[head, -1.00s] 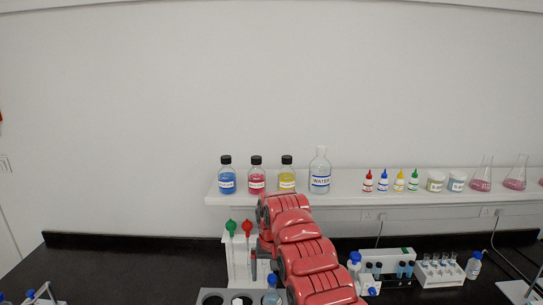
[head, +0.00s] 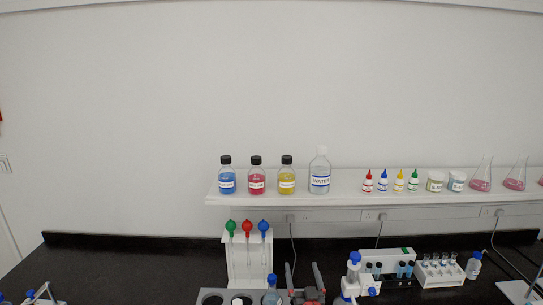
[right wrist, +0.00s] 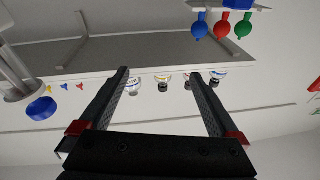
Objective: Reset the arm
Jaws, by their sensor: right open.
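My right gripper (head: 304,268) is low in the head view, at the bottom edge, with its two dark fingers pointing up and apart. In the right wrist view the gripper (right wrist: 160,76) is open, with nothing between its fingers. A white rack (head: 248,268) left of it holds droppers with a green bulb (head: 231,226), a red bulb (head: 247,226) and a blue bulb (head: 263,226). The gripper is apart from these droppers. The bulbs also show at the top of the right wrist view, which looks upside down. My left gripper is not in view.
A wall shelf (head: 350,178) above holds several bottles, dropper bottles, jars and flasks. A grey holder (head: 214,292) with a blue-capped bottle (head: 271,291) stands left of the gripper. Blue-capped glassware (head: 353,270) and tube racks stand right.

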